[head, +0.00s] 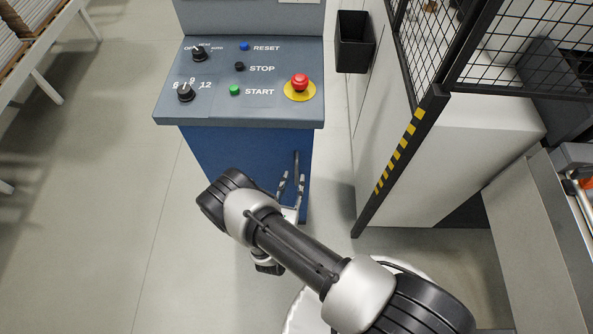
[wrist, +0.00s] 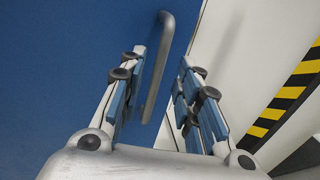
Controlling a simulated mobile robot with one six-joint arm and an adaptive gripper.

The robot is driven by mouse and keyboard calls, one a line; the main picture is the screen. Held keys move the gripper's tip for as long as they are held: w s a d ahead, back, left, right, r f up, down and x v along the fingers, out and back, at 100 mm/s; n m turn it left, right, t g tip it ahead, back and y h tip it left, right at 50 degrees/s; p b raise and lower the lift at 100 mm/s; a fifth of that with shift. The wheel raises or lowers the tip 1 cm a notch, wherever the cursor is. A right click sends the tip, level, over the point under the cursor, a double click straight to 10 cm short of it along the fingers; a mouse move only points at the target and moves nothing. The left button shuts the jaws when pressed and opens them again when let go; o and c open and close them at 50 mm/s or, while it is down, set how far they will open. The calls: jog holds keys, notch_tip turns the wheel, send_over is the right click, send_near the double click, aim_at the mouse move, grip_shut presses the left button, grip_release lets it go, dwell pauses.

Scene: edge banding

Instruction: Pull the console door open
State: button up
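The console (head: 240,80) has a grey sloped control panel, and its blue door (head: 215,150) is below it. The door seems closed; its edges are partly hidden by my arm. The blue door fills the left of the wrist view (wrist: 60,60). A grey bar handle (wrist: 159,70) stands upright near the door's right edge. It also shows in the head view (head: 296,162). My gripper (head: 292,184) is in front of the handle, open. In the wrist view my gripper (wrist: 164,72) has one finger on each side of the handle, with gaps visible.
The panel carries a red emergency button (head: 300,83), knobs and small push buttons. A black bin (head: 355,42) hangs to the right. A mesh fence post with yellow-black stripes (head: 400,155) stands right of the console. The floor (head: 110,190) to the left is clear.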

aim_at(296, 172)
jog(key=x, duration=0.5)
jog(key=shift+b, duration=0.4)
jog(key=shift+c, duration=0.6)
grip_shut()
